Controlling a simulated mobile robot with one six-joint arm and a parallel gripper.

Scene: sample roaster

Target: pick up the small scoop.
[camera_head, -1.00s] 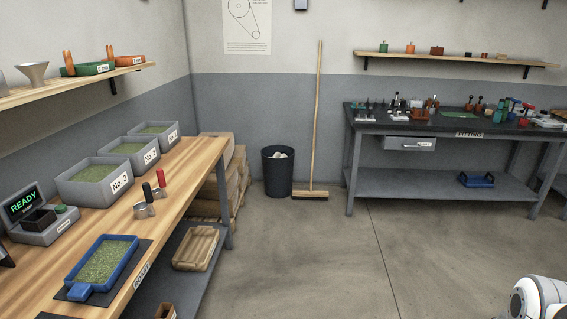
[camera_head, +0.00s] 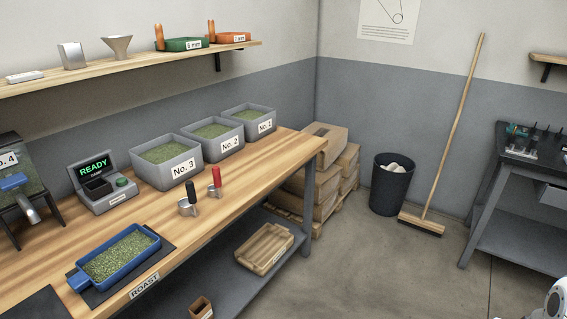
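Two metal scoops stand on the wooden bench, in front of the bins. One has a black handle (camera_head: 191,190) and a cup that looks larger. The other has a red handle (camera_head: 217,176) and a cup (camera_head: 214,193) that looks smaller and sits a little farther back to the right. Both handles point upward. The red-handled one seems to be the small scoop. Nothing touches either scoop. My gripper is not in view; only a white, rounded part of my arm shows at the lower right edge.
Grey bins No. 3 (camera_head: 158,181), No. 2 (camera_head: 205,156) and No. 1 (camera_head: 243,136) stand behind the scoops. A device reading READY (camera_head: 119,202) is to the left. A blue tray of green beans (camera_head: 79,281) lies at the front. Bare bench top lies right of the scoops.

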